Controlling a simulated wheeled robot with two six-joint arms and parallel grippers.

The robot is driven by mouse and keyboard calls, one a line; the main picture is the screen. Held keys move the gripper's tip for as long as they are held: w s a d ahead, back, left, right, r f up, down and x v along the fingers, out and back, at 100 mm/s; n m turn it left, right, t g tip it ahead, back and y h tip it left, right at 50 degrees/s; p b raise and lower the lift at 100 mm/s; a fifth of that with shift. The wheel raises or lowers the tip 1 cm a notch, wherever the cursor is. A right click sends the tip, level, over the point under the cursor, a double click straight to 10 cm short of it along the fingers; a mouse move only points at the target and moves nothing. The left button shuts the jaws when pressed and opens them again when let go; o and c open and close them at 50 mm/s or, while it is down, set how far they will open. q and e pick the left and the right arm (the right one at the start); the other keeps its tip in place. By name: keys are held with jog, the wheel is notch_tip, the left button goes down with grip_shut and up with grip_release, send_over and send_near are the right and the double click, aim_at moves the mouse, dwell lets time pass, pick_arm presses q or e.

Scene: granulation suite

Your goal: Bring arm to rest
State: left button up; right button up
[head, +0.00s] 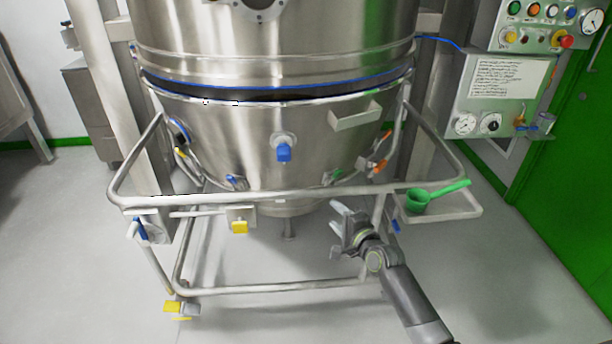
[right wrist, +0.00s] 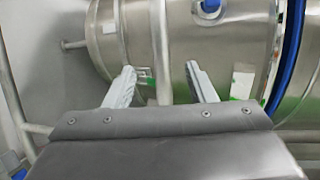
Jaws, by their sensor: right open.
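My right arm (head: 408,296) comes in from the lower right in the head view. Its right gripper (head: 342,222) is in front of the steel vessel's lower frame, left of the green scoop and apart from it. In the right wrist view the two fingers of the right gripper (right wrist: 162,88) are spread wide with nothing between them. The steel bowl (right wrist: 180,40) shows beyond the fingertips. My left gripper is not in view.
A steel vessel (head: 235,130) on a tubular trolley frame (head: 280,194) fills the middle. A green scoop (head: 418,200) rests on a small side shelf (head: 455,212) at the right. A control panel (head: 497,95) hangs at the right. The floor (head: 520,290) is clear at the lower right.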

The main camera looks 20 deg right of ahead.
jog(key=s+d+f+n+g+h+p, duration=0.2)
jog(key=s+f+n+g+p, duration=0.15)
jog(key=s+f, duration=0.85)
jog(key=s+d+f+n+g+h+p, duration=0.1)
jog(key=s+d+f+n+g+p, duration=0.25)
jog(key=s+f, duration=0.85)
pick_arm(q)
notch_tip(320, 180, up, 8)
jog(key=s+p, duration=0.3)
jog(key=p, duration=0.1)
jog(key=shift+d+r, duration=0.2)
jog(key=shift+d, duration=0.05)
pick_arm(e)
jog(key=s+a+f+n+g, duration=0.1)
jog(key=s+f+n+g, duration=0.1)
jog(key=s, duration=0.8)
jog(key=s+a+f+n+g, duration=0.1)
jog(key=s+f+n+g, duration=0.2)
jog(key=s, duration=0.8)
jog(key=s+a+f+n+g, duration=0.1)
jog(key=s+f+n, duration=0.3)
jog(key=s, duration=0.6)
notch_tip(320, 180, down, 2)
jog(key=shift+s+f+n+g+h, duration=0.2)
jog(key=shift+s+n+g+h, duration=0.15)
jog(key=shift+g, duration=0.35)
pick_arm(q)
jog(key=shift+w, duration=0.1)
pick_arm(e)
jog(key=shift+w, duration=0.1)
